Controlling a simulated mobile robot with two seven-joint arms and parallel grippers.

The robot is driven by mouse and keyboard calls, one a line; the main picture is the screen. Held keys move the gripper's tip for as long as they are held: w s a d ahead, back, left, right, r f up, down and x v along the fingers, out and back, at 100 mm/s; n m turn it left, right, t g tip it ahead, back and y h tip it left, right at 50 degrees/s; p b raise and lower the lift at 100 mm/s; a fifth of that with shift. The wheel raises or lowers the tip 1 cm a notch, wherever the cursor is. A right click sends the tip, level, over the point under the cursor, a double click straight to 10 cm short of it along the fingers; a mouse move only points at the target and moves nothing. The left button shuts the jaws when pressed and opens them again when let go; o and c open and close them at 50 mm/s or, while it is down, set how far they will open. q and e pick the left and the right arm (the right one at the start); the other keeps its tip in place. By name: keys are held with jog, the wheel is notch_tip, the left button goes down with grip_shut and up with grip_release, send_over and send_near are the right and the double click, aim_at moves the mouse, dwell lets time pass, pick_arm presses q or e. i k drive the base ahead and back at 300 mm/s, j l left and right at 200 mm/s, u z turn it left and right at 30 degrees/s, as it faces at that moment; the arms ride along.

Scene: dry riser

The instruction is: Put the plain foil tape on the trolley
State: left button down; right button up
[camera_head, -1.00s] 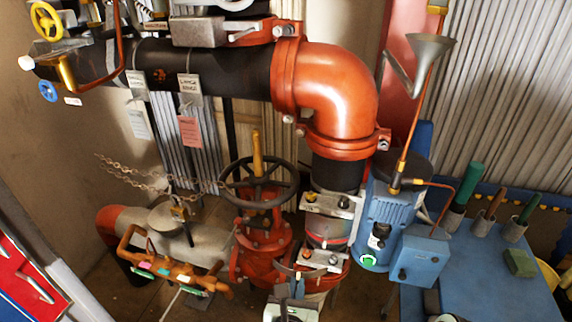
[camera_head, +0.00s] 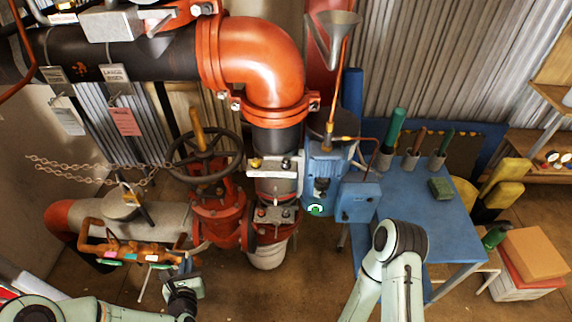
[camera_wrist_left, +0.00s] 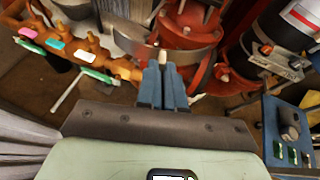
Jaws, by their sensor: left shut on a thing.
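My left gripper (camera_head: 188,266) is low at the left in the head view, in front of the red valve. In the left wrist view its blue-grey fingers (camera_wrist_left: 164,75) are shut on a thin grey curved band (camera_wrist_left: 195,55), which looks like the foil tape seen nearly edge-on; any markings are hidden. The band shows only as a small grey sliver in the head view (camera_head: 198,247). A blue-topped stand (camera_head: 440,232), perhaps the trolley, is at the right, well away from the left gripper. My right arm covers its near left part; the right gripper is out of view.
The red valve with its handwheel (camera_head: 205,160) and a blue pump (camera_head: 325,175) stand between the left gripper and the blue top. Tool holders (camera_head: 411,160) and a green block (camera_head: 441,189) are on the top. Boxes (camera_head: 533,255) stand right. The top's middle is bare.

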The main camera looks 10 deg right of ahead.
aim_at(456, 235)
jog(key=k+l, duration=0.1)
jog(key=l, duration=0.4)
jog(key=k+l, duration=0.1)
jog(key=l, duration=0.4)
jog(key=k+l, duration=0.1)
jog(key=l, duration=0.4)
jog(key=k+l, duration=0.15)
jog(key=l, duration=0.3)
jog(key=k+l+z, duration=0.1)
jog(key=l, duration=0.4)
jog(key=l+z, duration=0.1)
jog(key=z, duration=1.4)
